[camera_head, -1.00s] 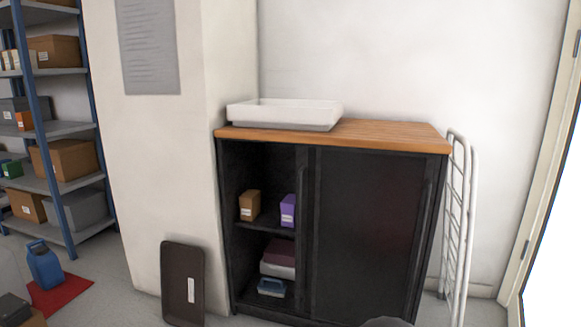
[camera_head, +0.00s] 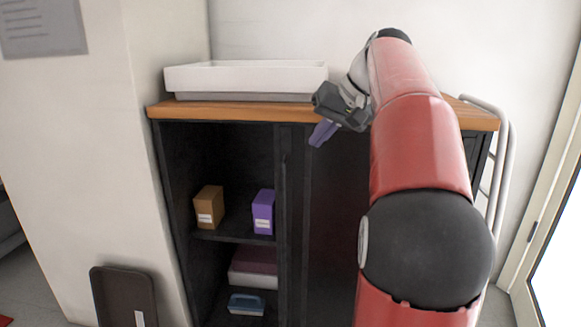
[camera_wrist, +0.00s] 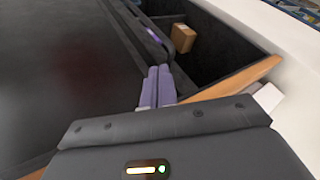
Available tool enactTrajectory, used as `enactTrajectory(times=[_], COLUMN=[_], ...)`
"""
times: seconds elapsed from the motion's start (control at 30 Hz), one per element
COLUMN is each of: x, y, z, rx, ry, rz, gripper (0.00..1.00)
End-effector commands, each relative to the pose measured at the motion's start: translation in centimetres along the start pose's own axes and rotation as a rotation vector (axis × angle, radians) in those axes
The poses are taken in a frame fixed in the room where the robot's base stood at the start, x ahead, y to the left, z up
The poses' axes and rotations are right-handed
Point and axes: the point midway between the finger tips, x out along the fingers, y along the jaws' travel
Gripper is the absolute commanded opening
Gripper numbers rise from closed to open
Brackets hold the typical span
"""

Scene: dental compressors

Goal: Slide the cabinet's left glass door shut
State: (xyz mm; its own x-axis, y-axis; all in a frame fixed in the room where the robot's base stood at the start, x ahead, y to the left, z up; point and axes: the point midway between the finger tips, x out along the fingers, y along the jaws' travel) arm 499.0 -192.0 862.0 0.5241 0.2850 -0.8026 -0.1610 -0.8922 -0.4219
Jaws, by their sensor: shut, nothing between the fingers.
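The black cabinet (camera_head: 285,265) has a wooden top, and its left half stands open. The left glass door seems to be slid right; a dark panel (camera_head: 330,200) covers the right half, with an upright handle (camera_head: 284,185) near its left edge. In the wrist view the dark panel (camera_wrist: 60,70) fills the left side, with the handle (camera_wrist: 150,38) ahead of the fingers. My gripper (camera_head: 318,136) is shut and empty, in front of the panel's upper part, right of the handle. Its purple fingers (camera_wrist: 158,72) point toward the handle; I cannot tell whether they touch anything. My arm hides the cabinet's right part.
A white tray (camera_head: 245,78) sits on the cabinet top. A brown box (camera_head: 208,207) and a purple box (camera_head: 263,212) stand on the shelf inside the opening. A dark tray (camera_head: 122,297) leans on the wall at left. A white rack (camera_head: 503,180) stands at right.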

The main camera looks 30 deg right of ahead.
Motion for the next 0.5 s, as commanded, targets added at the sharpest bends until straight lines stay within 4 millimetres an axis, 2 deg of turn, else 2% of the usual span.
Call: enactTrajectory(times=[0.17, 0.5], x=[1.4, 7.5], y=[0.4, 0.3], z=[-0.2, -0.2], rx=[-0.001, -0.001], ry=[0.001, 0.000], rz=[-0.007, -0.006], gripper=[0.00, 0.00])
